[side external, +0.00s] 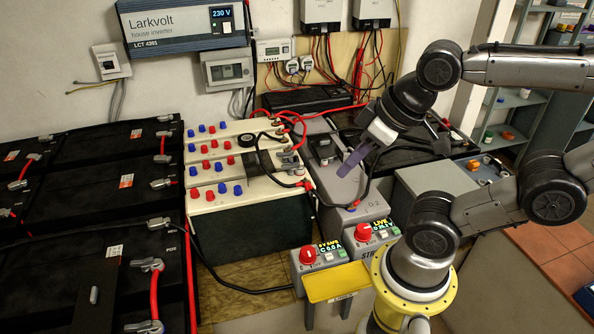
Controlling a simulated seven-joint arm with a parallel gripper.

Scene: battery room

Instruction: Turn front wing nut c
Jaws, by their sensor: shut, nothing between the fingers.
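My gripper (345,172) is shut and empty, its purple fingers angled down to the left above the grey battery case (347,192) in the middle. I cannot make out a label for wing nut c, and any wing nut under the fingers is too small to tell or hidden. The cream-topped battery bank (240,222) stands left of my gripper, with several red and blue caps on its top. Small grey fittings (291,168) sit at its right edge, apart from my gripper.
Black batteries (75,190) with red cables fill the left. Two boxes with red knobs, one on the left (309,256) and one on the right (364,233), stand in front with a yellow tray (337,281). Black and red cables loop around the middle. Shelves (515,105) stand at the back right.

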